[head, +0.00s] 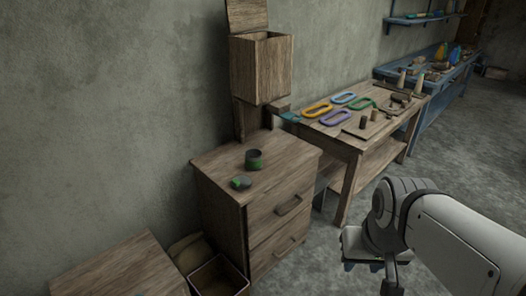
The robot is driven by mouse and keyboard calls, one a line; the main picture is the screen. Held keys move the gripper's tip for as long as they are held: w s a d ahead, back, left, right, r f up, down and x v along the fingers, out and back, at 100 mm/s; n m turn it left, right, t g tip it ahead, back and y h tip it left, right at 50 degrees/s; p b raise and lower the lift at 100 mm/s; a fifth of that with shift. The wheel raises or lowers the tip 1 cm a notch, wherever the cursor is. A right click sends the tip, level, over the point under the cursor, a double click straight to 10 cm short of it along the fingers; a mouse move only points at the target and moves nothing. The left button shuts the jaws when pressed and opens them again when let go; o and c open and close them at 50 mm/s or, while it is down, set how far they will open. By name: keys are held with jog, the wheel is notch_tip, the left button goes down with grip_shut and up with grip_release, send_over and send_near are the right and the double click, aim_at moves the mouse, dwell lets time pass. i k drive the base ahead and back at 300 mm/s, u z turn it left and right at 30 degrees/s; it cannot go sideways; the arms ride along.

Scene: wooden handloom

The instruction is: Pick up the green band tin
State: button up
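A small dark round tin (254,161) with green on its side stands upright on top of the wooden drawer cabinet (215,165). A lower dark round piece with green on it (241,183) lies in front of it and a little left; I cannot tell whether it is a lid or another tin. My gripper (388,285) is at the bottom right, in front of the cabinet and well apart from both pieces. Its fingers are small and partly cut off by the frame edge, so its opening does not show clearly.
A tall wooden box (261,70) rises behind the tin against the wall. A wooden bench (345,140) with coloured oval rings stands to the right, and a blue bench (425,105) beyond it. An open bin (218,278) stands at the cabinet's left. Floor is free at right.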

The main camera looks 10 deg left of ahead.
aim_at(254, 160)
jog(key=u, duration=1.45)
jog(key=k, duration=0.1)
jog(key=z, duration=2.15)
jog(key=i, duration=1.3)
jog(key=u, duration=0.7)
jog(key=i, duration=0.75)
jog(key=u, duration=0.6)
